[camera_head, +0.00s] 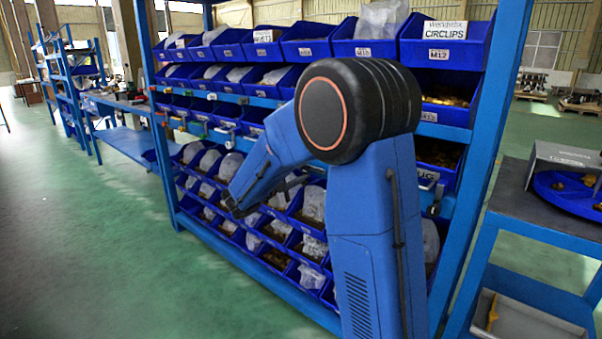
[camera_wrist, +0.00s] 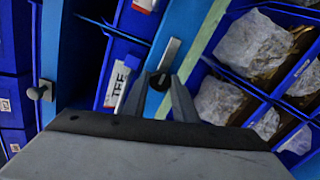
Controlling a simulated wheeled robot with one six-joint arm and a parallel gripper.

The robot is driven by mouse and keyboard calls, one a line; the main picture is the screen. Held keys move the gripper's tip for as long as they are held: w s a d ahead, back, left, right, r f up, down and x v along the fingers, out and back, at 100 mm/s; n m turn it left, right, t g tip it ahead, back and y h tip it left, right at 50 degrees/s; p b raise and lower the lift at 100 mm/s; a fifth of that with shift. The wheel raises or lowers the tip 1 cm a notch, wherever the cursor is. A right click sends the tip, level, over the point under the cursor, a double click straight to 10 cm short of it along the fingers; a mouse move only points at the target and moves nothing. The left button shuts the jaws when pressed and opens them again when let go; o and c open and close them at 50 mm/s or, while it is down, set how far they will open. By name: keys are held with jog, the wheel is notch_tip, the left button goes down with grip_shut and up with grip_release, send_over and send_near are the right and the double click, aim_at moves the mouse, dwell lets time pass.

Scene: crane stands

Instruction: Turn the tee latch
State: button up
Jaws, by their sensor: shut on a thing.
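The tee latch (camera_wrist: 160,80) shows in the wrist view as a dark round piece on a blue rail, beside a white label reading TEE (camera_wrist: 118,84). My gripper (camera_wrist: 160,94) has its two grey fingers on either side of the latch and is shut on it. The fingers hide part of the latch. In the head view my arm reaches down to the left at the rack, and its end is small and dark there; the latch cannot be made out.
A blue rack (camera_head: 470,160) holds rows of blue bins, with bagged parts (camera_wrist: 250,45) close on the right in the wrist view. A grey knob (camera_wrist: 38,92) sticks out at left. A workbench (camera_head: 550,215) stands at right. Green floor (camera_head: 100,240) is clear at left.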

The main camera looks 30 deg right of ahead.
jog(key=shift+f, duration=0.1)
jog(key=o, duration=1)
jog(key=shift+o, duration=0.2)
jog(key=v, duration=1.7)
jog(key=shift+a, duration=0.25)
jog(key=shift+s, duration=0.1)
